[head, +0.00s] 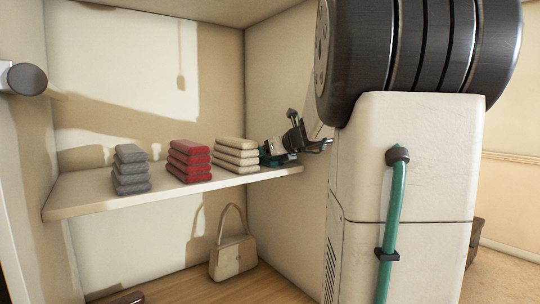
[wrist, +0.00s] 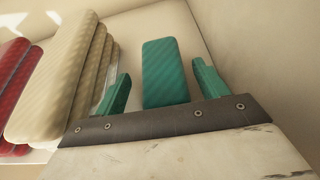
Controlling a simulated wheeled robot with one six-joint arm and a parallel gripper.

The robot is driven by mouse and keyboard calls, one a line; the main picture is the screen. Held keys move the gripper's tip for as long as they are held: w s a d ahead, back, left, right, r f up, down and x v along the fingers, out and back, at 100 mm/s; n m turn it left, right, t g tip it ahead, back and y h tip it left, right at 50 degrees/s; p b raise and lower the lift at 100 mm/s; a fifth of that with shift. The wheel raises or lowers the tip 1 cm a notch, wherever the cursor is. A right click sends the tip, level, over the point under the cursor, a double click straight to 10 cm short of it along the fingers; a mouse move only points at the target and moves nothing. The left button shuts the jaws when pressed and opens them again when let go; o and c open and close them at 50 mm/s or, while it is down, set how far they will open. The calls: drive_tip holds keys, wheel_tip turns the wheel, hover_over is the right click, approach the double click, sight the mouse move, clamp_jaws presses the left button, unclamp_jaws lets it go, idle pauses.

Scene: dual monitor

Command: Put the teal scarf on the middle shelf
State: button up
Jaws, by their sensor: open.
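The teal scarf (wrist: 167,72) is a folded flat block. In the wrist view it lies between my gripper's (wrist: 162,68) two teal fingers, with a gap on each side. It appears to rest on the pale shelf surface. In the head view my gripper (head: 266,155) is at the right end of the middle shelf (head: 85,202), right beside the cream stack. It is open and not closed on anything. The scarf is mostly hidden by my gripper there; only small teal parts show, and I cannot tell which belong to it.
On the shelf stand a grey stack (head: 131,170), a red stack (head: 190,162) and a cream stack (head: 236,155). The cream stack (wrist: 75,75) is close left of my fingers. A side wall (head: 275,90) bounds the right. A cream handbag (head: 233,258) sits below.

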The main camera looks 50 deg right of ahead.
drive_tip(key=v, duration=1.2)
drive_tip(key=shift+f, duration=0.15)
drive_tip(key=shift+a, duration=0.1)
